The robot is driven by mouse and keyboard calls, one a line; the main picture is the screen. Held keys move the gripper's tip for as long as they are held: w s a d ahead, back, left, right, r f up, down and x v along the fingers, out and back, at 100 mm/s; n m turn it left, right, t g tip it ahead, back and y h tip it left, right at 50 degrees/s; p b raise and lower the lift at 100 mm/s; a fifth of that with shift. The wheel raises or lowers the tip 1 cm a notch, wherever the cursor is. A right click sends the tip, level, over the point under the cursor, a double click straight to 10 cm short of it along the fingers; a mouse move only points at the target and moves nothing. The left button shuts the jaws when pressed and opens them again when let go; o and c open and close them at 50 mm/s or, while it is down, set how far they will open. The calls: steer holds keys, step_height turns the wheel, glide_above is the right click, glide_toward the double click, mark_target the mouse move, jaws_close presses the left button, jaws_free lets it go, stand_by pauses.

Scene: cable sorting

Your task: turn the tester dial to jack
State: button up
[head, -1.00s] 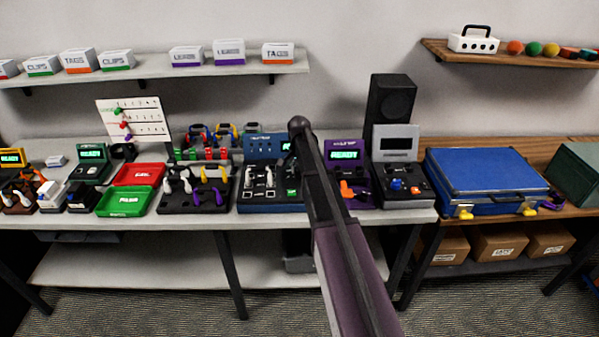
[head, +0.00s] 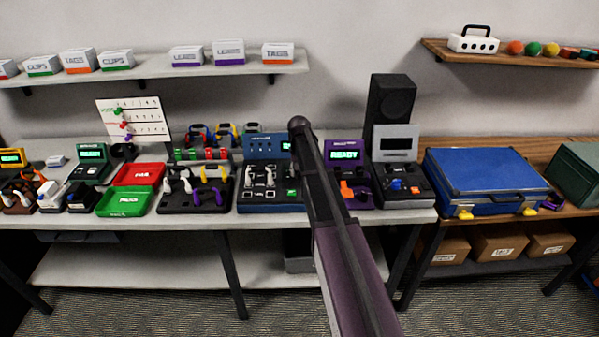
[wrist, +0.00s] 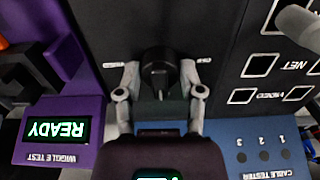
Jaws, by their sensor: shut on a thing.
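The blue cable tester (head: 262,147) stands near the middle of the bench, with its dark panel (head: 262,203) in front. In the wrist view its blue housing (wrist: 265,150) is upside down at the lower right. The black dial (wrist: 158,66) is on the dark panel at the centre of the wrist view. My gripper (wrist: 159,82) has one finger on each side of the dial and is shut on it. In the head view my arm hides the gripper and the dial.
The purple wiggle tester (head: 344,153), showing READY, stands close on the right, with orange parts before it. Sockets and a light-coloured plug (wrist: 300,25) are on the tester panel. A grey device (head: 396,142) and a blue case (head: 487,174) are farther right.

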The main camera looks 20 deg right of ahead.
steer(key=shift+s, duration=0.1)
stand_by(0.3)
steer(key=o, duration=1.2)
steer(key=shift+m, duration=0.4)
steer(key=m, duration=0.3)
steer(key=shift+m, duration=0.3)
steer(key=m, duration=0.4)
steer(key=shift+m, duration=0.3)
step_height(320, 180, up, 14)
steer(key=p, duration=1.4)
steer(key=shift+s+a+f+n+b, duration=0.7)
steer(key=shift+s+a+n, duration=1.5)
steer(key=shift+s, duration=2.15)
steer(key=shift+s+a+f+n+b, duration=0.65)
steer(key=shift+s+a+n, duration=1.5)
steer(key=shift+s, duration=2.25)
steer(key=shift+s+a+f+n+b, duration=0.7)
steer(key=shift+s+a+n, duration=0.95)
steer(key=shift+s+a, duration=1.9)
